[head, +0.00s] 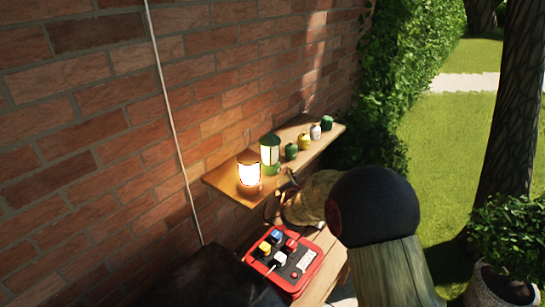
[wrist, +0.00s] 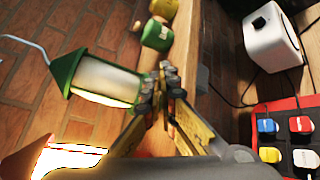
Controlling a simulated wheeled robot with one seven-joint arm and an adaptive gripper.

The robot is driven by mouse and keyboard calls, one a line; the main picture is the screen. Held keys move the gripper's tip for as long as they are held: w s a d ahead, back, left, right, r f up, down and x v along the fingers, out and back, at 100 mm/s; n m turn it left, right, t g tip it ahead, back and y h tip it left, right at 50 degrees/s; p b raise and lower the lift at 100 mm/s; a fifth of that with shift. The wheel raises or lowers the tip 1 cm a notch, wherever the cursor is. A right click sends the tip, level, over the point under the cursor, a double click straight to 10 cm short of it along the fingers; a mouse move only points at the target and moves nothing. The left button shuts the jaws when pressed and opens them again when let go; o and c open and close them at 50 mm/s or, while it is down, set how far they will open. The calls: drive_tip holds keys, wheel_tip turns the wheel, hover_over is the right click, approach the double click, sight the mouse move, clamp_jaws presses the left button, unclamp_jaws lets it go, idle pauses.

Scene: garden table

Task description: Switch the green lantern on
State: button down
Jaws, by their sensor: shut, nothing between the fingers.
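The green lantern (head: 270,153) stands on the wooden wall shelf, behind an orange lantern (head: 249,173). Its pale glass looks dull beside the bright glow of the orange one. In the wrist view the green lantern (wrist: 104,80) lies sideways in the picture, with its base end close to my fingertips. My gripper (wrist: 166,82) is shut and empty, beside that base; I cannot tell whether they touch. In the head view my gripper (head: 287,180) is small, at the shelf's front edge, partly hidden by my arm. No switch on the green lantern is clear.
Several small jars, one of them yellow (head: 304,142), stand farther along the shelf (head: 222,180). A red tray (head: 250,261) with coloured plugs lies below. A white box with a black knob (wrist: 272,40) shows in the wrist view. A brick wall (head: 110,130) backs the shelf.

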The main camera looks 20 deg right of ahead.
drive_tip(key=s+d, duration=0.2)
drive_tip(key=s, duration=0.1)
drive_tip(key=s+b, duration=0.1)
drive_tip(key=s, duration=0.1)
drive_tip(key=shift+s+d, duration=0.15)
drive_tip(key=shift+d, duration=0.25)
idle(1.8)
